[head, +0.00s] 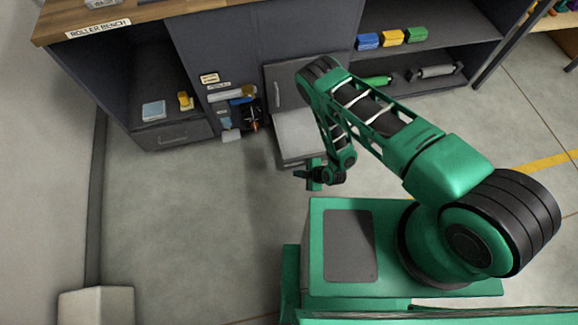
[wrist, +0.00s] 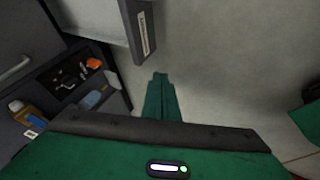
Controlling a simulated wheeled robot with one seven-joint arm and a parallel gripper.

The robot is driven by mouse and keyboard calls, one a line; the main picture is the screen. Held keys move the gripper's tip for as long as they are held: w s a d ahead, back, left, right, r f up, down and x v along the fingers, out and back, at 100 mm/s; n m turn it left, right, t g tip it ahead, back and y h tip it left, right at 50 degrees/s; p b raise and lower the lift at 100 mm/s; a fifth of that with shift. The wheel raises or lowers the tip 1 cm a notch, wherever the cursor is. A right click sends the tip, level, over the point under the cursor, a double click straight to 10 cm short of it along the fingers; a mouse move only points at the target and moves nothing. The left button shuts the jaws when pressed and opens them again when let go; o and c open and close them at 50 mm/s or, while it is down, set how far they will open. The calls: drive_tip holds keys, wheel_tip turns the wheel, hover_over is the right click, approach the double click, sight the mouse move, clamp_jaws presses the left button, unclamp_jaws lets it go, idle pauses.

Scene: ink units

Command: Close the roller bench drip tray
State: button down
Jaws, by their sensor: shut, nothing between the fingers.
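The roller bench (head: 200,70) is a dark cabinet with a wooden top and a "ROLLER BENCH" label. A light grey drip tray (head: 298,132) sticks out from its lower front, pulled out over the floor. In the wrist view, its grey body (wrist: 98,14) and dark front with a label (wrist: 144,32) show at the top. My gripper (head: 300,174) is just in front of the tray's front edge, apart from it. In the wrist view, my gripper (wrist: 160,76) is shut and empty, over bare floor. My arm hides part of the tray's right side.
A grey door with a handle (head: 277,94) is above the tray. Left of it, a cubby holds several small items, with a bottle (head: 251,118). A closed drawer (head: 172,135) is at far left. The floor (head: 190,220) at left is clear.

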sight(284, 165)
drive_tip(key=w+a+f, duration=0.1)
drive_tip(key=w, duration=0.1)
drive_tip(key=w+a+f, duration=0.3)
drive_tip(key=w+f, duration=0.1)
drive_tip(key=shift+w+a+f, duration=0.1)
drive_tip(key=shift+a, duration=0.1)
idle(0.4)
